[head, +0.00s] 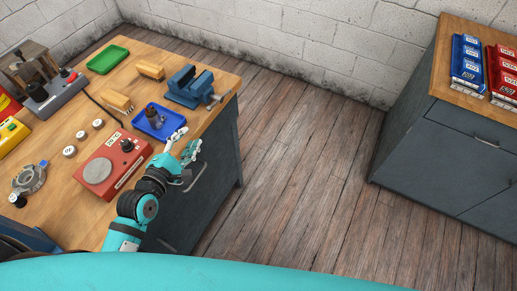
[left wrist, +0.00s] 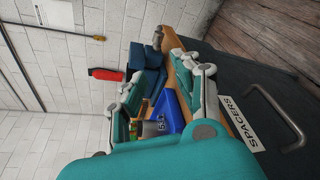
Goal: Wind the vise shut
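The blue vise (head: 184,88) stands at the right end of the wooden workbench, with a gap showing between its jaws. Its grey screw end and handle (head: 216,99) stick out toward the bench's right edge. In the left wrist view the vise (left wrist: 150,78) lies beyond the fingers, with the handle end (left wrist: 157,40) at the top. My left gripper (head: 187,142) is open and empty at the bench edge, beside the blue tray and short of the vise. Its two fingers (left wrist: 168,92) are spread apart in the left wrist view. My right gripper is not in view.
A blue tray (head: 171,127) with a dark part lies between gripper and vise. The drawer labelled SPACERS has a handle (left wrist: 283,118) jutting out. Floor (head: 290,150) right of the bench is clear.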

